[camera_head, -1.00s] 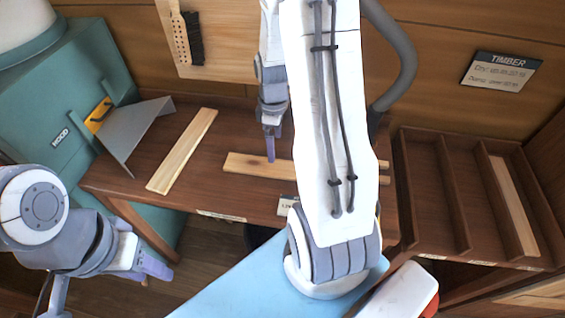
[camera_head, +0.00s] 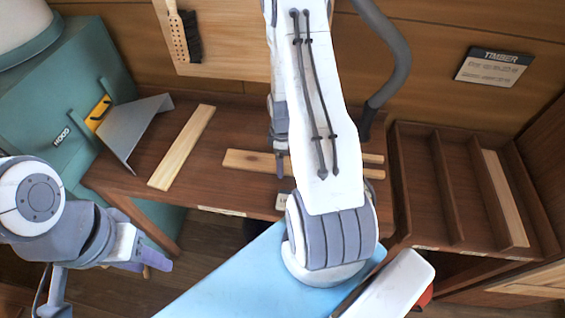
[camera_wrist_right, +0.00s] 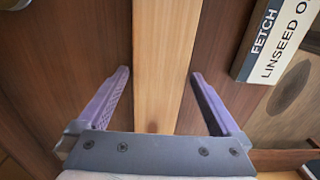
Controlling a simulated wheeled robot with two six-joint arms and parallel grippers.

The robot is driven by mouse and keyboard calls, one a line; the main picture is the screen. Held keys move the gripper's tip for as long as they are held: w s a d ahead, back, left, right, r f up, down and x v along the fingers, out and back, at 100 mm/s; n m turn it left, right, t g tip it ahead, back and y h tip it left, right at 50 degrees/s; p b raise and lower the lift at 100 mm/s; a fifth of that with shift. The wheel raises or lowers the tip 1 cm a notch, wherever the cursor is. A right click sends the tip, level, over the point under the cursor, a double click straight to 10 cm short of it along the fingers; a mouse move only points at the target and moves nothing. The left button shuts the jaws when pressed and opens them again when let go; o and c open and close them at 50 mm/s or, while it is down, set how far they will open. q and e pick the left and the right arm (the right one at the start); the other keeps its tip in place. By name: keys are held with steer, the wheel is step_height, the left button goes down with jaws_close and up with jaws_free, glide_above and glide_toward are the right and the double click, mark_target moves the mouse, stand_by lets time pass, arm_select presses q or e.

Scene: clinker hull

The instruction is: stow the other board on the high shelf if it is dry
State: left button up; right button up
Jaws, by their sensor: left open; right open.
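One pale board (camera_head: 181,148) lies slanted on the left part of the brown bench. Another pale board (camera_head: 245,161) lies across the middle of the bench, partly hidden by my right arm. Two pale ends show right of that arm; I cannot tell how they join. My right gripper (camera_head: 281,165) is at the middle board. In the right wrist view, its open fingers stand on either side of a pale board (camera_wrist_right: 164,70), with gaps. My left gripper (camera_head: 155,261) is open and empty, low at the left, in front of the bench. Whether the boards are dry is not clear.
A brown slotted rack (camera_head: 452,185) at the right holds a pale strip (camera_head: 503,198). A timber sign (camera_head: 494,67) hangs above. A green hood (camera_head: 70,120) with a grey flap (camera_head: 137,126) stands at the left. A card (camera_wrist_right: 277,40) reads "FETCH LINSEED O...".

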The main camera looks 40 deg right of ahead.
steer(key=shift+f, duration=0.25)
steer(key=c, duration=1.5)
steer(key=shift+r, duration=0.15)
